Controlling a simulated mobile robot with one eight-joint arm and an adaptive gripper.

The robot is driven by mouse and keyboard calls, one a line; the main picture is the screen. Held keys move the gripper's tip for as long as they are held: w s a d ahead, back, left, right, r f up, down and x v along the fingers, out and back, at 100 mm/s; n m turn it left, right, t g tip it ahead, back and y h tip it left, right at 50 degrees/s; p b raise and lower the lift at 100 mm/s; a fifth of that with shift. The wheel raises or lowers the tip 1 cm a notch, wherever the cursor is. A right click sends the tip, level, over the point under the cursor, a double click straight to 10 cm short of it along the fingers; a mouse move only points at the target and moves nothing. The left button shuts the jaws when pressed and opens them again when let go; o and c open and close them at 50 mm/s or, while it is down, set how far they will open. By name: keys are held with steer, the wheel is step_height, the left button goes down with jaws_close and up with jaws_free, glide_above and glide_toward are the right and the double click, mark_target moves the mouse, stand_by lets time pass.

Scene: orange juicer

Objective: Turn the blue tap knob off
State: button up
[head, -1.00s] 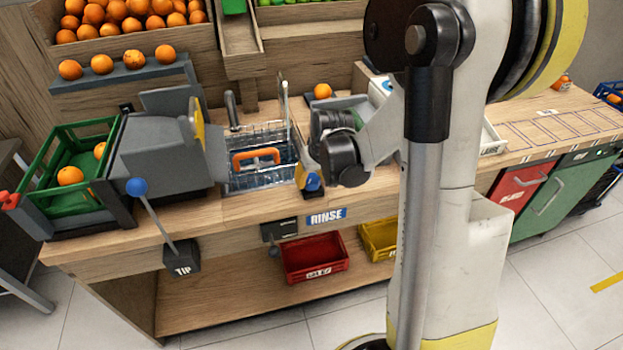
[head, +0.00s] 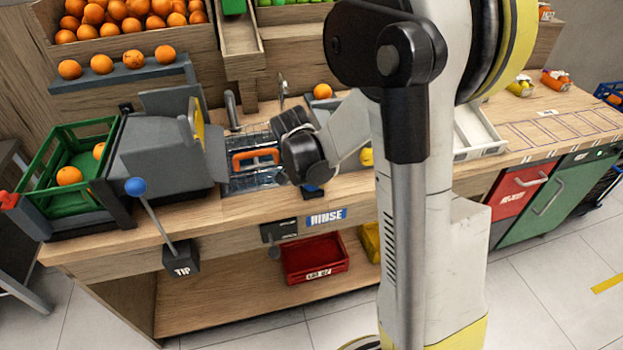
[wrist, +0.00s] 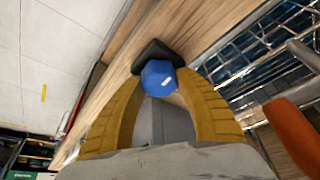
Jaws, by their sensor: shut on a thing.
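The blue tap knob (wrist: 158,78) sits on a dark base at the counter's edge in the wrist view. My gripper (wrist: 160,88) has its two yellow fingers on either side of the knob, shut on it. In the head view a small bit of the blue knob (head: 312,188) shows below my wrist, which hides the fingers and most of the knob. The knob stands just above the RINSE label (head: 327,217).
A sink with a wire basket and orange handle (head: 255,157) is just left of my gripper. A grey tipping bin (head: 165,150) and a blue-topped TIP lever (head: 136,187) stand further left. A red crate (head: 314,258) is on the shelf below.

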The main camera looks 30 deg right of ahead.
steer(key=shift+m, duration=0.5)
steer(key=shift+g, duration=0.3)
steer(key=o, duration=1.2)
steer(key=v, duration=1.2)
steer(key=shift+s, duration=0.1)
steer(key=shift+a, duration=0.1)
